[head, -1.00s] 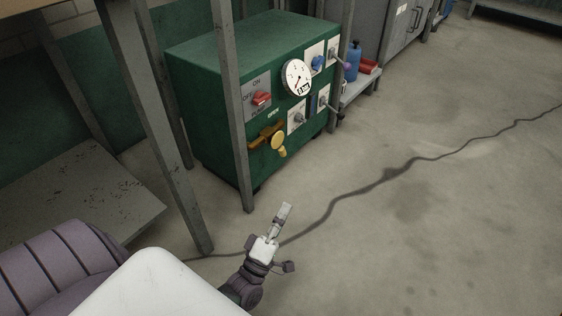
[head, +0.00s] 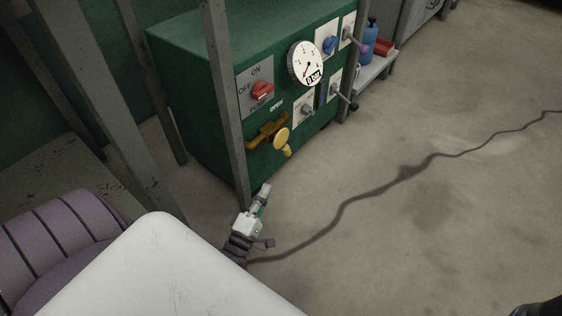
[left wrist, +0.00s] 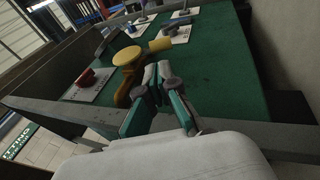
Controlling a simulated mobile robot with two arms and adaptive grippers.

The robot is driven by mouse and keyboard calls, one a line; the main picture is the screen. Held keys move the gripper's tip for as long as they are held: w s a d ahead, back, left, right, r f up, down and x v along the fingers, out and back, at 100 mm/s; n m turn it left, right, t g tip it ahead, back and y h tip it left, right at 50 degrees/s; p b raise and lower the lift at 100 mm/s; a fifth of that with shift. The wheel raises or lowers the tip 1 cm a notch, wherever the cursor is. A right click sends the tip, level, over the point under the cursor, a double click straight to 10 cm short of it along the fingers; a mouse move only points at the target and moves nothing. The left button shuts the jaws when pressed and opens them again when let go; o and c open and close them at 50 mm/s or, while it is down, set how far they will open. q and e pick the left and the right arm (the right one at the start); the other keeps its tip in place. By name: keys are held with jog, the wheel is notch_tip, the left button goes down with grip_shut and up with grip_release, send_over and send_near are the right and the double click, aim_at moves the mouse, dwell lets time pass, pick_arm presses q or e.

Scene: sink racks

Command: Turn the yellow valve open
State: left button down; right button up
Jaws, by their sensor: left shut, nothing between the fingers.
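The yellow valve handle (head: 284,138) sits low on the front of the green cabinet (head: 190,95), with a round yellow knob and a brown pipe (head: 264,132) beside it. The word "OPEN" is printed just above. My left gripper (head: 264,192) is shut and empty, below the valve and apart from it, near the cabinet's lower front edge. In the left wrist view the yellow valve (left wrist: 128,56) lies ahead of and to the left of my shut fingertips (left wrist: 158,72). My right gripper is not in clear view; only a small dark shape shows at the bottom right corner.
A grey post (head: 226,110) stands close in front of the cabinet, left of the valve. A gauge (head: 306,63), a red pump switch (head: 262,90), a blue knob (head: 330,45) and several levers share the panel. A blue bottle (head: 370,45) stands on a shelf to the right. The floor on the right is open.

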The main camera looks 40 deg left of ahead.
aim_at(285, 154)
pick_arm(q)
jog(key=b+x, duration=0.4)
jog(key=x, duration=0.5)
jog(key=shift+w+a, duration=0.1)
jog(key=shift+w, duration=0.05)
jog(key=shift+w+r, duration=0.25)
jog(key=shift+w, duration=0.1)
